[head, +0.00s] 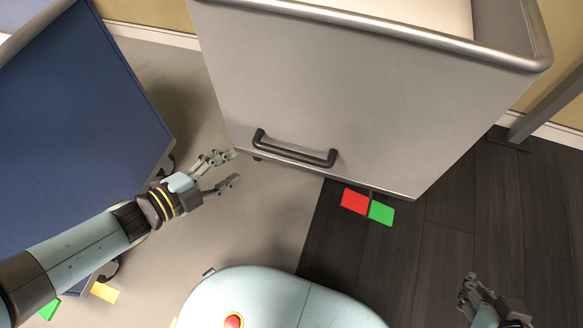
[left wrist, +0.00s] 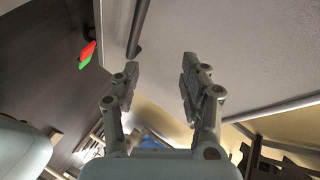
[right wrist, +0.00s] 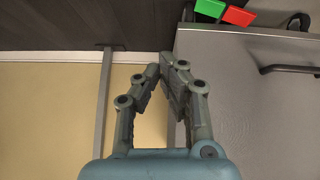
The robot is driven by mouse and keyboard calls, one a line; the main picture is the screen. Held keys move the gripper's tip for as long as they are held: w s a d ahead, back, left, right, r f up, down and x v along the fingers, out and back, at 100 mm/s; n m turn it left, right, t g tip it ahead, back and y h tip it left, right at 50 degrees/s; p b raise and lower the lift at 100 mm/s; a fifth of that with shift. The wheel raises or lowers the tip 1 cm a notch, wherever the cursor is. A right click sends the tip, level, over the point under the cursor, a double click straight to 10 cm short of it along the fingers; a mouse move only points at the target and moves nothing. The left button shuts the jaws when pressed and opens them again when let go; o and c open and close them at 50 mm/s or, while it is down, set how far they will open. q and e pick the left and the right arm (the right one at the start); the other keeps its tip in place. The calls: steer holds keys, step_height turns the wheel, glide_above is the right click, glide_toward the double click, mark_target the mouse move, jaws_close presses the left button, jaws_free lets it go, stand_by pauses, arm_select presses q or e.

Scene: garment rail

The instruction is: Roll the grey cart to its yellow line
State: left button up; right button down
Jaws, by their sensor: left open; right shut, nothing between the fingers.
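The grey cart (head: 350,100) fills the upper middle of the head view, a plain grey front with a rounded rail along its top. Its dark bar handle (head: 295,153) is low on that front. My left gripper (head: 231,167) is open and empty, just left of the handle and apart from it. In the left wrist view the handle (left wrist: 136,38) shows beyond the fingertips. My right gripper (head: 470,290) is shut and empty at lower right, away from the handle; the cart also shows in the right wrist view (right wrist: 245,110). I see no yellow line.
A red pedal (head: 355,201) and a green pedal (head: 381,212) stick out at the cart's foot. A blue cart (head: 75,130) stands at left, with a yellow piece (head: 104,292) and green piece (head: 48,310) by it. A grey post (head: 545,108) stands at right. Dark floor (head: 450,220) is clear.

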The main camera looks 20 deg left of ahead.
arm_select(q)
step_height(320, 180, down, 3)
steer(key=w+d+m+h+b, duration=0.2)
steer(key=m+b, duration=0.1)
steer(key=m+g+h+b, duration=0.1)
steer(key=m+h+b, duration=0.3)
steer(key=b, duration=0.7)
glide_toward(295, 156)
arm_select(e)
steer(key=s+a+f+t+b, duration=0.2)
steer(key=s+a+f+t, duration=0.1)
steer(key=s+f+t, duration=0.1)
arm_select(q)
steer(key=shift+m+y, duration=0.3)
steer(key=x, duration=1)
steer(key=shift+w+f+b, duration=0.25)
steer(key=shift+w+b, duration=0.05)
steer(key=shift+b, duration=0.1)
arm_select(e)
steer(key=w+r+n+t+y, duration=0.1)
steer(key=w+r+t, duration=0.1)
steer(key=w+r, duration=0.3)
steer(key=shift+r+t, duration=0.25)
steer(key=shift+t, duration=0.05)
arm_select(q)
steer(key=shift+c, duration=0.3)
arm_select(e)
steer(key=shift+w+a, duration=0.1)
arm_select(q)
jaws_close()
